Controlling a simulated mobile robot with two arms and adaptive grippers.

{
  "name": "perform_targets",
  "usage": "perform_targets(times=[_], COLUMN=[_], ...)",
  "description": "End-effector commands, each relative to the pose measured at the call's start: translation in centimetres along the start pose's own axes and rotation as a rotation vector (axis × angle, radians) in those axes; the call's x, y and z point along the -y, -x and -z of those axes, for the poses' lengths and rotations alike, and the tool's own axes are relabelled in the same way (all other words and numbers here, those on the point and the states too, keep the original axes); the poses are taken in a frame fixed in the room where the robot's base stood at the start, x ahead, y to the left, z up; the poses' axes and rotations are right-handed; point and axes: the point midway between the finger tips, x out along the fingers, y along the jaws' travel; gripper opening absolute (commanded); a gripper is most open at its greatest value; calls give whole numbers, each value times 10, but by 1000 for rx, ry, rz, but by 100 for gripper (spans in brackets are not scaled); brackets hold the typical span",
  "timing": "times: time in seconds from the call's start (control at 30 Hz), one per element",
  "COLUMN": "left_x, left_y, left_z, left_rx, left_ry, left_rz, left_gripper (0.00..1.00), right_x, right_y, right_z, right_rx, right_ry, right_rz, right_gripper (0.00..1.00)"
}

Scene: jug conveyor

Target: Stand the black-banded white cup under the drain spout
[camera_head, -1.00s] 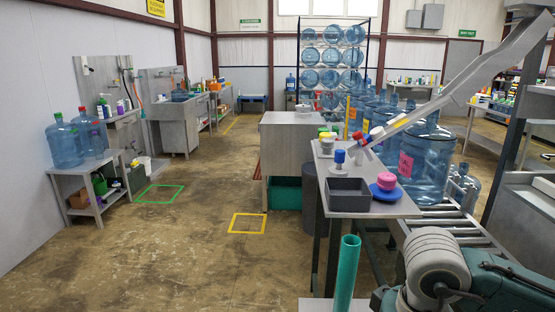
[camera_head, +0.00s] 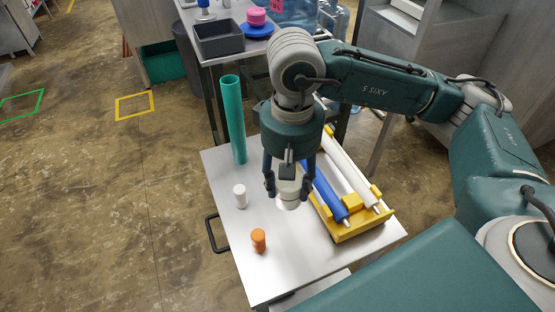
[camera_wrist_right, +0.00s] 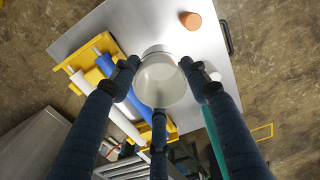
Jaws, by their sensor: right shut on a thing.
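My right gripper (camera_head: 289,188) points down over a small metal cart top (camera_head: 222,165). Its fingers are shut around a whitish round cup (camera_head: 288,195), which shows from above between the fingers in the right wrist view (camera_wrist_right: 160,82). The fingers hide much of its side, and I cannot make out a black band on it. I cannot tell whether its base touches the cart top. No drain spout can be made out in the current views. My left gripper is not in view.
A tall teal tube (camera_head: 233,120), a small white cylinder (camera_head: 240,197) and an orange cylinder (camera_head: 258,240) stand left of the gripper. A yellow frame (camera_head: 345,232) with blue and white rollers lies close on its right. A table with a grey bin (camera_head: 218,40) stands behind.

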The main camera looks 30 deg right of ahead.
Motion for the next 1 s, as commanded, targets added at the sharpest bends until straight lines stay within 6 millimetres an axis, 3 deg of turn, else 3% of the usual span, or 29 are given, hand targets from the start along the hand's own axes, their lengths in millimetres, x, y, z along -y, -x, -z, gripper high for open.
perform_targets(times=[0.1,0.2,0.33,0.43,1.0], left_x=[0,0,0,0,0], left_y=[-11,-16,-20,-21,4], left_z=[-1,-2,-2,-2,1], left_rx=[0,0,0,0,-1], left_ry=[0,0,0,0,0], left_rz=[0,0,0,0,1], left_gripper=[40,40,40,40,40], right_x=[-15,-27,-40,-44,-44], right_y=[12,26,38,34,-98], right_z=[38,62,80,85,83], right_rx=[-9,-6,3,9,11], right_ry=[-116,-201,-276,-299,-301], right_rz=[-4,-2,3,5,3], right_gripper=[20,20,20,20,20])
